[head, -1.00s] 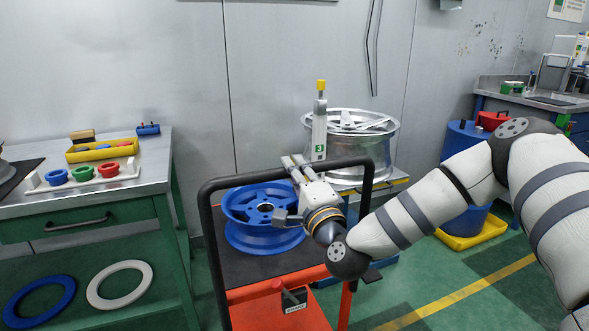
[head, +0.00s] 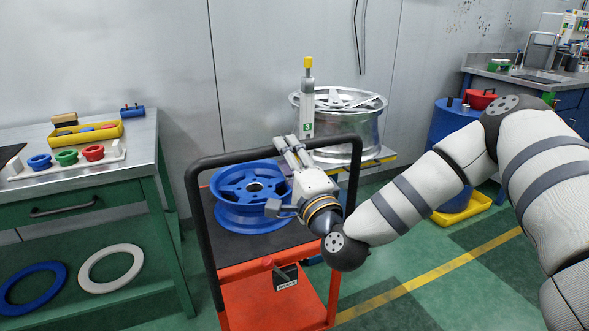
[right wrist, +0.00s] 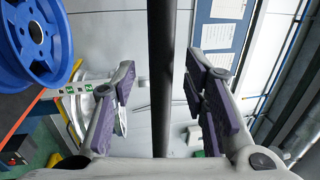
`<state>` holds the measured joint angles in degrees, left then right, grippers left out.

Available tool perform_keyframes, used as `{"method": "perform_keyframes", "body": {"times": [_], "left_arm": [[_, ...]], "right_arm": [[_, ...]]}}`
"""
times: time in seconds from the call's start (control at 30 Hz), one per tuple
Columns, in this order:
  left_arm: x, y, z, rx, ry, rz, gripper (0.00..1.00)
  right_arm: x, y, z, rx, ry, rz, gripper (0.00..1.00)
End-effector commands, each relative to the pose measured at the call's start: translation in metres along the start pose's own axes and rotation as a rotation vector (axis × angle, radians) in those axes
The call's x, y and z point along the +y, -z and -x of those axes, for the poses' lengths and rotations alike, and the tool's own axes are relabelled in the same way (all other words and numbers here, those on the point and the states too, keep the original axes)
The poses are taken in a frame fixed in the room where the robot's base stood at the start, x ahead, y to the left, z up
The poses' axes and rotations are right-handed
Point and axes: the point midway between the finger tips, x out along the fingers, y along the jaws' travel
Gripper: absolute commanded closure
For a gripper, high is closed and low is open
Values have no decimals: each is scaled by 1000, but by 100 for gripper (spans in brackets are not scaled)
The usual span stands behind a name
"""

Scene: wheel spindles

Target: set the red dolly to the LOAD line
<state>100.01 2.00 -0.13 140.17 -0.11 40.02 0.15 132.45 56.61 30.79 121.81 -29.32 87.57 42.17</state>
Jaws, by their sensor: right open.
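The red dolly (head: 255,308) stands on the green floor, with a dark upper deck and a black looped handle (head: 203,232). A blue wheel (head: 240,217) lies on its upper deck. My right gripper (head: 288,148) is at the top bar of the handle, open. In the right wrist view, the black bar (right wrist: 162,120) runs between the two spread fingers, with gaps at both sides. I see no readable LOAD marking; a yellow floor line (head: 400,291) runs to the right of the dolly. My left gripper is not in view.
A green bench (head: 70,201) with coloured rings stands at the left, close to the dolly. Behind the dolly are a silver wheel (head: 362,128) and a yellow-topped post (head: 308,100). A blue drum (head: 452,127) stands at the right. Floor at the front right is clear.

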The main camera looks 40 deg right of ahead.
Motion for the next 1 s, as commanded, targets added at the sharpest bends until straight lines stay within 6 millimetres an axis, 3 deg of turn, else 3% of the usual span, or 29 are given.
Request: {"method": "perform_keyframes", "body": {"times": [0.2, 0.33, 0.5, 0.87, 0.93, 1.0], "left_arm": [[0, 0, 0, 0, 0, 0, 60], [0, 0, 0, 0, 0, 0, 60], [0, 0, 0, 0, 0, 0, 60], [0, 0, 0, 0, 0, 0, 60], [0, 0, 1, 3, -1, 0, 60], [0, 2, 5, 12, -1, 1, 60]], "right_arm": [[2, 0, 60, -2, -6, -1, 60], [1, -1, 82, -2, -4, 0, 60], [0, 0, 93, -1, -1, -1, 60], [0, -1, 92, -2, -1, 0, 60], [7, -8, 95, -28, -31, 20, 60], [30, -30, 105, -115, -126, 88, 60]]}}
